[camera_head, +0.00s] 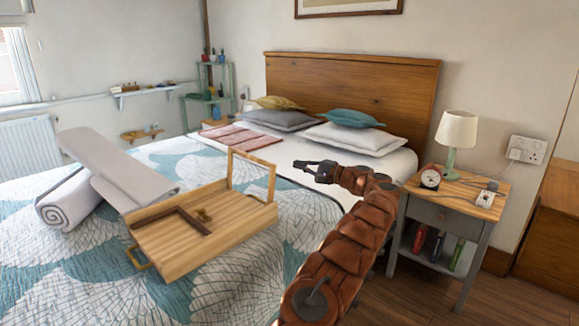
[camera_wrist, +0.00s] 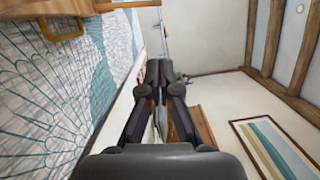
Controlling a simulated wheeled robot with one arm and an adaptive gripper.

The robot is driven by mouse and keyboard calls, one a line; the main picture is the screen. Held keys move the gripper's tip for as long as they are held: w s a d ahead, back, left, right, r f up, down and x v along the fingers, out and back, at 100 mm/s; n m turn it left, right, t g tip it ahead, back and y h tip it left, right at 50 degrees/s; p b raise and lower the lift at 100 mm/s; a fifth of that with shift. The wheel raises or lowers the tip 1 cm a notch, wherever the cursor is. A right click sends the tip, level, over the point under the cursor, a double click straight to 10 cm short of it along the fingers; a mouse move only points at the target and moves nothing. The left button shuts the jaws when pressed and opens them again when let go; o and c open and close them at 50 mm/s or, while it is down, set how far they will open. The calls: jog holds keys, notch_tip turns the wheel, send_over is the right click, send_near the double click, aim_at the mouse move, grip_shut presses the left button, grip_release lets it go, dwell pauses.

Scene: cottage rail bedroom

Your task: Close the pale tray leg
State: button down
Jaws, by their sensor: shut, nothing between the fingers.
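The wooden bed tray (camera_head: 190,254) lies on the bed. Its pale leg (camera_head: 252,158), a U-shaped frame, stands upright at the tray's far right end. A darker brown leg (camera_head: 165,212) lies flat on the tray, near a small brown piece (camera_head: 203,215). My gripper (camera_head: 297,165) is shut and empty, in the air just right of the pale leg in the head view, apparently apart from it. In the wrist view my gripper (camera_wrist: 160,68) has its fingers together. Pale wood of the tray (camera_wrist: 40,8) shows at the top left there, mostly cut off.
Pillows (camera_head: 350,138) and a pink cloth (camera_head: 237,138) are behind. A nightstand (camera_head: 455,190) with a lamp (camera_head: 457,130) and clock (camera_head: 430,178) stands right of my arm.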

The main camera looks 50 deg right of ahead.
jog(key=w+a+b, duration=0.1)
jog(key=w+a, duration=0.5)
jog(key=w, duration=0.2)
jog(key=shift+w+r, duration=0.25)
jog(key=shift+r, duration=0.05)
dwell(0.5)
jog(key=shift+a+b, duration=0.1)
jog(key=shift+b, duration=0.3)
